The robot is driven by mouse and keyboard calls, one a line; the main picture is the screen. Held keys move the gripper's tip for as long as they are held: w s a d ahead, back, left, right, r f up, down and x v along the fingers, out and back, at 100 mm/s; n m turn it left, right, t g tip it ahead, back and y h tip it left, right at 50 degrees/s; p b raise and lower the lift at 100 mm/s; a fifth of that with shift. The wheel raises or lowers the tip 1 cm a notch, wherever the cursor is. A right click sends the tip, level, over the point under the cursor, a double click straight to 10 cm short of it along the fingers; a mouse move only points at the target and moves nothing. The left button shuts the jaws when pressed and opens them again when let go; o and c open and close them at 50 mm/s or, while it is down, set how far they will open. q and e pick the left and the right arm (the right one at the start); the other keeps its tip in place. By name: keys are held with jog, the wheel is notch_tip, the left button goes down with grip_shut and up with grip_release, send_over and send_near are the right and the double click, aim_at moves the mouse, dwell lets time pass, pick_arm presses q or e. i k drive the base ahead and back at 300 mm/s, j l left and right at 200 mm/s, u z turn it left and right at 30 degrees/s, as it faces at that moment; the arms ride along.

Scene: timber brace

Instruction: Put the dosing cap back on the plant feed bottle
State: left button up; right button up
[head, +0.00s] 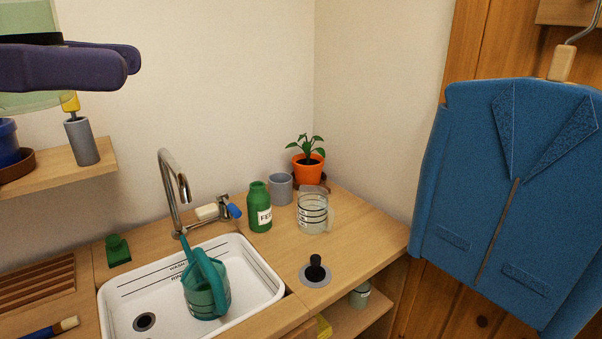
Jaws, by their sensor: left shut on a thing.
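The plant feed bottle (259,212) is green with a white label, partly read as "FE". It stands upright on the counter behind the sink's right side, and no cap shows on its neck. My left gripper (118,63) has dark purple fingers and is high at the upper left, far from the bottle. My right gripper is not in view.
A grey mug (280,189), a glass jug (312,212) and an orange potted plant (308,167) crowd the bottle's right. The tap (176,182) rises left of it. A teal watering can (205,288) sits in the sink (150,285). A shelf (62,167) lies below my gripper.

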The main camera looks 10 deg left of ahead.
aim_at(258, 184)
jog(key=i+j, duration=0.15)
jog(key=j, duration=0.15)
jog(key=i+j, duration=0.15)
jog(key=j, duration=0.2)
jog(key=i+j, duration=0.15)
jog(key=j, duration=0.15)
jog(key=i+j, duration=0.15)
jog(key=j, duration=0.15)
jog(key=z, duration=0.05)
